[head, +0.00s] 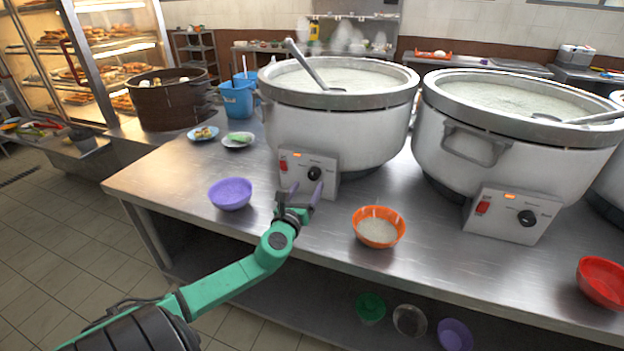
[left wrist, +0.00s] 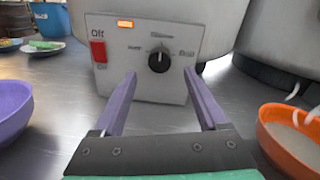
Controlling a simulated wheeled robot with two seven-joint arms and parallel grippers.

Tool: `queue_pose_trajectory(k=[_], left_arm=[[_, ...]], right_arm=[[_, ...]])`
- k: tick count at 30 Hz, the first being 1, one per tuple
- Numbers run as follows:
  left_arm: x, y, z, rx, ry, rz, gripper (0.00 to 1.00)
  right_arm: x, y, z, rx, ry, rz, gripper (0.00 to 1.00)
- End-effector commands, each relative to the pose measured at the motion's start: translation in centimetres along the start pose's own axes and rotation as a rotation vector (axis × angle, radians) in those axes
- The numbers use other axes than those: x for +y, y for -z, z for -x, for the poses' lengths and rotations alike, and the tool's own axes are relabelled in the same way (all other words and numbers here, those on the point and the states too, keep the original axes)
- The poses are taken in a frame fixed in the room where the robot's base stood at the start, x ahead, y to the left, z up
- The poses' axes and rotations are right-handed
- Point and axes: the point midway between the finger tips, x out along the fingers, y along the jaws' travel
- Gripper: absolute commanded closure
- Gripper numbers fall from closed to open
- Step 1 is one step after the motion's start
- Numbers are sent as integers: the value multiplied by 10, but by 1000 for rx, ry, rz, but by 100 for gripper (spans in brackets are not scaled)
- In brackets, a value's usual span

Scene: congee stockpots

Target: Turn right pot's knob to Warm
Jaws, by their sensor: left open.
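A large white stockpot of congee (head: 335,130) has a grey control box (head: 308,168) with a black knob (head: 314,173). In the left wrist view the knob (left wrist: 159,60) has its pale pointer mark upward, towards the middle label; small labels are blurred. My left gripper (head: 305,193) is open, its purple fingers pointing at this box, one either side of the knob in the wrist view; contact cannot be told. A second stockpot (head: 510,150) stands to the right, with its own box (head: 512,215) and black knob (head: 526,217). My right gripper is not seen.
A purple bowl (head: 230,194) stands left of my gripper and an orange bowl (head: 378,227) right of it. A red bowl (head: 602,282) is at the right edge. A ladle (head: 304,62) leans in the left pot. The steel counter (head: 160,185) is bare at its left front.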

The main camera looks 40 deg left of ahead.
Motion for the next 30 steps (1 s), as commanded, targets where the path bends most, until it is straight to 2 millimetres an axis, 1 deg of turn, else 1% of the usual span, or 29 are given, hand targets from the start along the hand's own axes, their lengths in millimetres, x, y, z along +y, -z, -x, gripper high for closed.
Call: queue_pose_trajectory(k=[1, 3, 7, 10, 17, 18, 20, 21, 23, 30], left_arm=[[0, 0, -12, -3, -1, 2, 24], [0, -1, -26, -2, -1, 2, 24], [0, 1, -44, 0, -1, 2, 24], [0, 1, -49, 1, -1, 2, 24], [0, 1, -50, 3, 0, 2, 24], [0, 1, -50, 3, 0, 2, 40], [0, 1, -50, 2, 0, 2, 63], [0, 1, -50, 2, 0, 2, 78], [0, 1, -50, 2, 0, 3, 100], [0, 2, -50, 3, -1, 13, 100]], right_arm=[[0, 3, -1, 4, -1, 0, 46], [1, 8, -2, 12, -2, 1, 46], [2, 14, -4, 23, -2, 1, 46], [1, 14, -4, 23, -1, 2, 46], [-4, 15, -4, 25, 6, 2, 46], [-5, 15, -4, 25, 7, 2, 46], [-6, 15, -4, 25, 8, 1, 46], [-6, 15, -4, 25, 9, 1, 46], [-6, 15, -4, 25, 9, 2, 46], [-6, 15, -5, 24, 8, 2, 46]])
